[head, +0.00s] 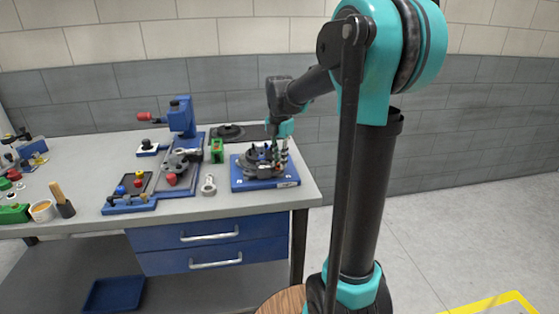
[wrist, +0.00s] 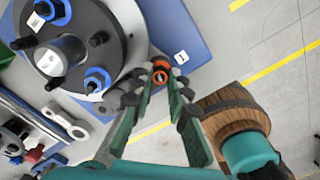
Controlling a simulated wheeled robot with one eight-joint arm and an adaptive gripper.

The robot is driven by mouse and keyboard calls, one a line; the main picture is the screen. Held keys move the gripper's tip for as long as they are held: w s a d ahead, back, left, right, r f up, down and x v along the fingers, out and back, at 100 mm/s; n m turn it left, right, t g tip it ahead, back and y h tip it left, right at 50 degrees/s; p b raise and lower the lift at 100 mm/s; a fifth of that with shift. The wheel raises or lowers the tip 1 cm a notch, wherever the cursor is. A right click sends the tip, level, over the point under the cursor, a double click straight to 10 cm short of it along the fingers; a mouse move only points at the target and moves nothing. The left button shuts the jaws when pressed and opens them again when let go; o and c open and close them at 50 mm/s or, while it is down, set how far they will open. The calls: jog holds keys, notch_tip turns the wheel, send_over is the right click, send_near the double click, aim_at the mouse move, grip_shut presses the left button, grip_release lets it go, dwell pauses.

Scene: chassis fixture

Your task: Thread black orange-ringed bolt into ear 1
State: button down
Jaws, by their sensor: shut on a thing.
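My gripper (wrist: 161,90) is shut on the black orange-ringed bolt (wrist: 160,75), with one green finger on each side. The orange ring faces the wrist camera. The bolt is at the edge of the round dark chassis part (wrist: 110,45), beside the white label marked 1 (wrist: 181,57). Ear 1 is hidden under the bolt and fingers, so I cannot tell whether the bolt is in its hole. In the head view, my gripper (head: 280,152) is low over the right side of the chassis fixture, whose blue base (head: 262,184) shows. The bolt is too small to make out there.
Blue-ringed bolts (wrist: 98,78) stand on the chassis part. A grey ring-ended link (head: 209,186) lies left of the fixture. A blue vise-like stand (head: 181,118) and a tool tray (head: 130,208) are farther left. The bench's right end (head: 308,192) is bare.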

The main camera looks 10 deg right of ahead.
jog(key=m, duration=0.6)
jog(key=shift+f, duration=0.1)
jog(key=m, duration=0.5)
jog(key=shift+m, duration=0.4)
jog(key=c, duration=1.4)
grip_release()
notch_tip(320, 180, up, 9)
